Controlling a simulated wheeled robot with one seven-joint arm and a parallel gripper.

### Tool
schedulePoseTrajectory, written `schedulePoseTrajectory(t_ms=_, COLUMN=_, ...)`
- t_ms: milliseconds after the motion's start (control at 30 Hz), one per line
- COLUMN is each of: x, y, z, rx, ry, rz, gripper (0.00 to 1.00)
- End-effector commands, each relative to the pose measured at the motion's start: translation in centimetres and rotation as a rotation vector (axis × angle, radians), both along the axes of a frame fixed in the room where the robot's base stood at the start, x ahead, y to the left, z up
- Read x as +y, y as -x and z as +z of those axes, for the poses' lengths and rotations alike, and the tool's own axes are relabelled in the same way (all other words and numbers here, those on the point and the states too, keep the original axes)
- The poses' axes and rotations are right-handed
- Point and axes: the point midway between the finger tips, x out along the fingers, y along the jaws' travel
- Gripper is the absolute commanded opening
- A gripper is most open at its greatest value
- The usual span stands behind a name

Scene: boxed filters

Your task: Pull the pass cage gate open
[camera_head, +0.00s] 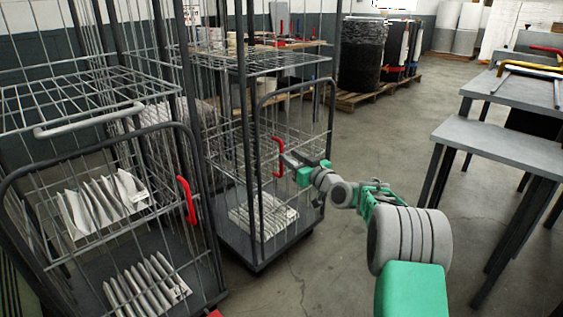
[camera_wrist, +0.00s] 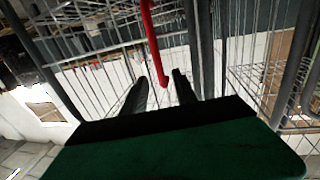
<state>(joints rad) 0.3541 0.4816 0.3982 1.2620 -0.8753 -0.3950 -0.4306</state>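Two wire cages on wheels stand at the left; which is the pass cage cannot be told from labels. The farther cage has a grey-framed gate (camera_head: 262,112) with a red upright handle (camera_head: 278,157). My gripper (camera_head: 286,161) is at that handle, reaching in from the right. In the wrist view, my gripper's two dark fingers (camera_wrist: 158,88) are apart, and the red handle (camera_wrist: 152,42) runs down to between their tips. Contact cannot be told. The nearer cage has its own gate (camera_head: 95,148) with a red handle (camera_head: 187,199). Both gates look shut.
White pleated filters (camera_head: 105,203) lie in the nearer cage, and more (camera_head: 263,216) lie in the farther one. Grey tables (camera_head: 500,148) stand at the right. A pallet (camera_head: 357,97) with dark wrapped goods is behind. The floor between cages and tables is clear.

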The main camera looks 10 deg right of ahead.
Motion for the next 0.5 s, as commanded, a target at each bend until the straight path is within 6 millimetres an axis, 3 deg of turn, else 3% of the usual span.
schedulePoseTrajectory(t_ms=233, x=2.0, y=-4.2, z=-0.2, rx=0.002, ry=0.001, rz=0.001, gripper=0.34)
schedulePoseTrajectory(t_ms=500, x=2.5, y=-5.4, z=0.0, rx=0.003, ry=0.000, rz=-0.001, gripper=0.34)
